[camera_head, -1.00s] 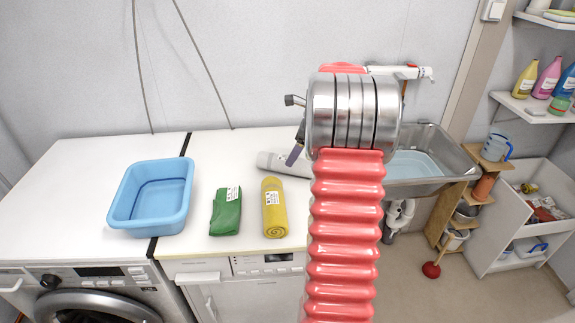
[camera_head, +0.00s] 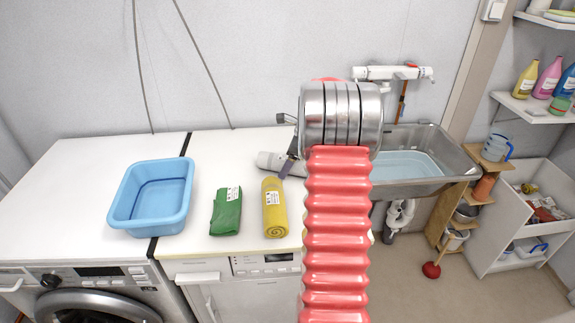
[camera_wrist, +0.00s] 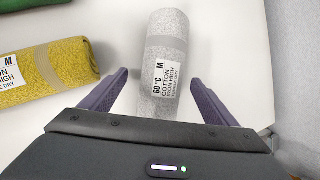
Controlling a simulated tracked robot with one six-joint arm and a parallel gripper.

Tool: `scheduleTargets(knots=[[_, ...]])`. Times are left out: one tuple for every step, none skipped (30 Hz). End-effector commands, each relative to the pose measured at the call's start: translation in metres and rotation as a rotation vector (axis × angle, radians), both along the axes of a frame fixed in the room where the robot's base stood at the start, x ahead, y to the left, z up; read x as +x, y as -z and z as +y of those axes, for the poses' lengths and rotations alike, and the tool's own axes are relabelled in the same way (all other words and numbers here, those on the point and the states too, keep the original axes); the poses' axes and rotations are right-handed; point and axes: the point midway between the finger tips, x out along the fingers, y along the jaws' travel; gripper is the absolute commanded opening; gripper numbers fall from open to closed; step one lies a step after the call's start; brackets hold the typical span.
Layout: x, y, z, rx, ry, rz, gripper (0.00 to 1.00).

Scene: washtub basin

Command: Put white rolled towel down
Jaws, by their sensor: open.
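My gripper (camera_wrist: 158,88) is open. Its two purple fingers stand on either side of the towel's near end, with a clear gap to each side. In the head view one purple finger shows beside my arm, and the other is hidden.
A yellow rolled towel (camera_head: 274,209) and a green folded towel (camera_head: 226,212) lie on the worktop (camera_head: 225,150) to the left. A blue basin (camera_head: 151,196) stands further left. A metal sink (camera_head: 440,147) holding water is to the right.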

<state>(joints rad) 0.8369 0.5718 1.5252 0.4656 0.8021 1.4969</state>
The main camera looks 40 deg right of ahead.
Motion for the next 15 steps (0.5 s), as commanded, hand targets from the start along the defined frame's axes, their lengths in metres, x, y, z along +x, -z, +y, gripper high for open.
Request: scheduleTargets(knots=[[0.0020, 0.0042, 0.0002, 0.001, 0.000, 0.000, 0.81], [0.0028, 0.0058, 0.0001, 0.000, 0.000, 0.000, 0.81], [0.0036, 0.0072, 0.0000, 0.000, 0.000, 0.000, 0.81], [0.0040, 0.0078, -0.0002, -0.001, 0.000, 0.000, 0.81], [0.0041, 0.0080, -0.0003, -0.001, 0.000, 0.000, 0.81], [0.0041, 0.0080, -0.0004, -0.002, 0.001, -0.001, 0.81], [0.0041, 0.0079, -0.0004, -0.002, 0.001, -0.001, 0.81], [0.0040, 0.0078, -0.0004, -0.002, 0.001, -0.001, 0.81], [0.0040, 0.0077, -0.0004, -0.002, 0.001, -0.001, 0.81], [0.0040, 0.0077, -0.0004, -0.002, 0.001, -0.001, 0.81], [0.0039, 0.0077, -0.0004, -0.002, 0.001, -0.001, 0.81], [0.0039, 0.0077, -0.0005, -0.002, 0.001, -0.001, 0.81], [0.0039, 0.0077, -0.0005, -0.002, 0.001, -0.001, 0.81], [0.0038, 0.0076, -0.0005, -0.001, 0.002, -0.001, 0.81], [0.0038, 0.0076, -0.0005, -0.001, 0.002, -0.001, 0.81]])
